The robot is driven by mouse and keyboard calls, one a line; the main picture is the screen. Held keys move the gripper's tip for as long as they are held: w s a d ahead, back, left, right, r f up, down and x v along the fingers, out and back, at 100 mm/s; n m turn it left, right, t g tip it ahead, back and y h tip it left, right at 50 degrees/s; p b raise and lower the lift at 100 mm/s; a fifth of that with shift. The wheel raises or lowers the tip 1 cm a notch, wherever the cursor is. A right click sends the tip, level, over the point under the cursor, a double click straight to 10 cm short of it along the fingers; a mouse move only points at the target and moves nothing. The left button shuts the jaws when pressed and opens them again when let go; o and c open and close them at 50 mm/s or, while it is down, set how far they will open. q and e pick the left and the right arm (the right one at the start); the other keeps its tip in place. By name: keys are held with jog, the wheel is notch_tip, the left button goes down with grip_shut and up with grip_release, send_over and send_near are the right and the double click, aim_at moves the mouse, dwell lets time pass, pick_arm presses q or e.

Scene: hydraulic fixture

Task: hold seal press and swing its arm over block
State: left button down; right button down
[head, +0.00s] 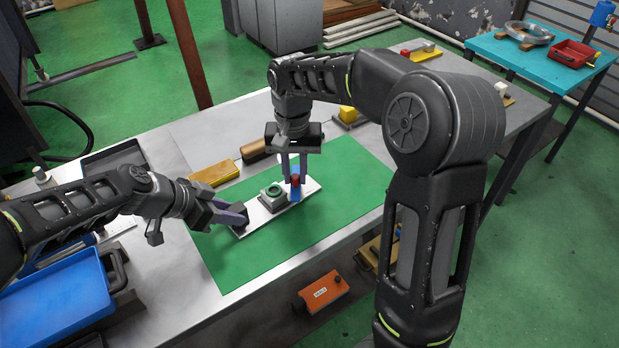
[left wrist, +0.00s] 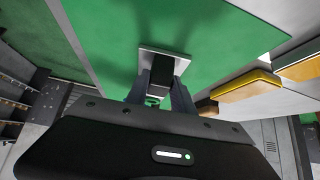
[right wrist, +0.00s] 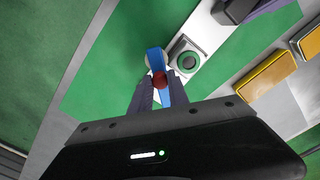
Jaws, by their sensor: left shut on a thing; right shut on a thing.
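The seal press has a long white base plate (head: 305,188) lying on the green mat. A black block (left wrist: 164,66) stands at its left end, and my left gripper (head: 240,217) is shut on it. Near the plate's middle sits a small grey block (head: 272,196) with a green ring on top; it also shows in the right wrist view (right wrist: 186,62). The press's blue arm (right wrist: 154,58) carries a red knob (right wrist: 159,80). My right gripper (head: 294,178) comes from above and is shut on the arm at the knob. The arm is beside the block, not over it.
The green mat (head: 250,268) is clear in front of the plate. Behind the plate are a yellow box (head: 215,173) and a brown one (head: 253,151). A blue tray (head: 55,310) stands at left. An orange box (head: 325,291) is below the table's front edge.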

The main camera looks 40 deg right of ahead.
jog(key=m, duration=0.1)
jog(key=w+a+m, duration=0.1)
jog(key=m, duration=0.1)
jog(key=w+m, duration=0.1)
jog(key=shift+a+m, duration=0.4)
jog(key=c, duration=1.2)
grip_release()
jog(key=shift+r, duration=0.1)
notch_tip(320, 180, up, 7)
jog(key=shift+r, duration=0.15)
